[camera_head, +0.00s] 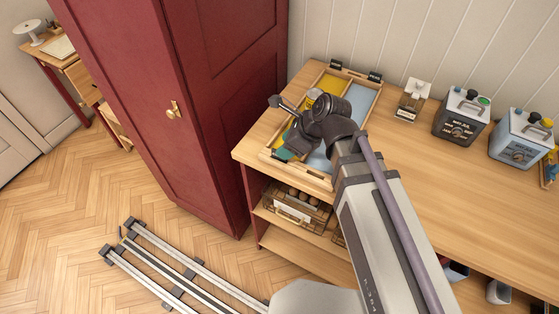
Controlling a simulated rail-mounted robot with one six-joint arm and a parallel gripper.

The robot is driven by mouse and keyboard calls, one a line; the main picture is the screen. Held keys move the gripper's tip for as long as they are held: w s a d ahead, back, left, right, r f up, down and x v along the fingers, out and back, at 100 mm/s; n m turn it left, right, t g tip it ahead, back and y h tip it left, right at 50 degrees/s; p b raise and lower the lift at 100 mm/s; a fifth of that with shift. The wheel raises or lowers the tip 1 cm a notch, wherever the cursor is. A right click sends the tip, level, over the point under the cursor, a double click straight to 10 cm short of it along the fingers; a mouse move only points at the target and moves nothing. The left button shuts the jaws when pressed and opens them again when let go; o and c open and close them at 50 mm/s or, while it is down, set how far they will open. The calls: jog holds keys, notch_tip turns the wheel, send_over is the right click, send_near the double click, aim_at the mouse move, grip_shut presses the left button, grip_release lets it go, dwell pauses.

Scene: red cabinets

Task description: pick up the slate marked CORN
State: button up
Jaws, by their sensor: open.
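I cannot make out a slate with the word CORN in this view. A shallow wooden tray (373,112) with yellow and blue panels lies on the counter. My gripper (287,140) is open over the left part of this tray, and my wrist hides much of the tray's middle. A small teal piece (284,154) shows below the gripper; I cannot tell whether they touch. A round tin-like object (313,96) stands just behind my wrist.
A red cabinet (215,80) stands close to the left of the counter (455,190). A small white device (413,95) and two boxy machines (461,118) (520,137) stand at the back right. A labelled basket (292,212) sits on the shelf below. The counter's front right is clear.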

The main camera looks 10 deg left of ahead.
jog(key=b+x, duration=0.2)
jog(key=x, duration=0.2)
jog(key=shift+d+f+b, duration=0.15)
jog(key=shift+f+b, duration=0.1)
jog(key=shift+b, duration=0.05)
jog(key=shift+a, duration=0.2)
jog(key=shift+s+r, duration=0.1)
jog(key=shift+r, duration=0.05)
grip_shut()
